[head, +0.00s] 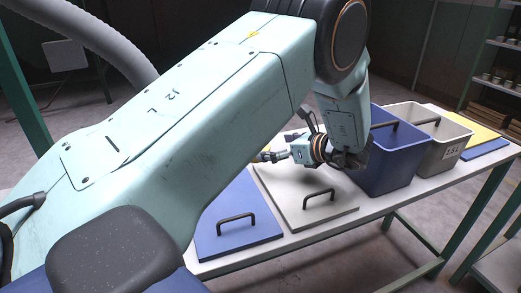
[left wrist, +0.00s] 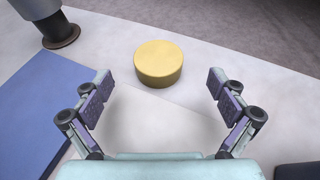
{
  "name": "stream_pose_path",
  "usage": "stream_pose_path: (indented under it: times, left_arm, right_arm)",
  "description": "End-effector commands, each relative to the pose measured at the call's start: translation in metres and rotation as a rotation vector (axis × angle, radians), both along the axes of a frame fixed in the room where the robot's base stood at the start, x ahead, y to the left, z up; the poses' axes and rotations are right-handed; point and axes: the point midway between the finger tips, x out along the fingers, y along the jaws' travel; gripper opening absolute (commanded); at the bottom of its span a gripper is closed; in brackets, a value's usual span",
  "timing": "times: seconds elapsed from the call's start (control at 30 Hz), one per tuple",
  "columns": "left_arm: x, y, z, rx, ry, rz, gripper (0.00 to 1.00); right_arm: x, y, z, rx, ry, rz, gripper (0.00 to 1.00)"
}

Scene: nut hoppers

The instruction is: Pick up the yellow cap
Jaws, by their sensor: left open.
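The yellow cap (left wrist: 159,62) is a short, round disc standing flat on the pale table in the left wrist view. It lies beyond my left gripper (left wrist: 165,92), roughly centred between the two fingers and apart from them. The gripper is open and empty. In the head view my left gripper (head: 265,157) is over the far side of the pale grey lid. Only a small yellow patch shows beside its fingers there, mostly hidden by my arm. My right gripper is in neither view.
A blue lid (head: 235,225) and a pale grey lid (head: 325,212), both with dark handles, lie on the white table (head: 400,192). A blue bin (head: 388,170) and a grey bin (head: 445,150) stand to the right. A grey post (left wrist: 52,22) stands at the upper left in the wrist view.

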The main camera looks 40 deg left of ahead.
Motion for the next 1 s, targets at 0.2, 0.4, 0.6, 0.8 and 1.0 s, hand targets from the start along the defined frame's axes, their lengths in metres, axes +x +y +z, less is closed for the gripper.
stream_pose_path:
  times: [0.2, 0.4, 0.6, 0.8, 1.0]
  left_arm:
    - [-0.002, 0.027, -0.019, -0.003, 0.002, 0.004, 0.96]
    - [0.001, 0.046, -0.024, -0.001, 0.000, -0.001, 0.96]
    - [0.002, 0.048, -0.024, -0.001, 0.000, -0.002, 0.96]
    - [0.003, 0.048, -0.024, 0.000, 0.000, -0.003, 0.84]
    - [0.003, 0.048, -0.024, 0.000, 0.000, -0.003, 0.67]
  right_arm:
    - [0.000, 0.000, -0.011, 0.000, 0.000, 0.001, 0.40]
    - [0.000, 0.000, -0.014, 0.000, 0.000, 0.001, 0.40]
    - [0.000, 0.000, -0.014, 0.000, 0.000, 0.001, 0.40]
    - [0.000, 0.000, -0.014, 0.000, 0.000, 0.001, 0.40]
    - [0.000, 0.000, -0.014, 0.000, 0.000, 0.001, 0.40]
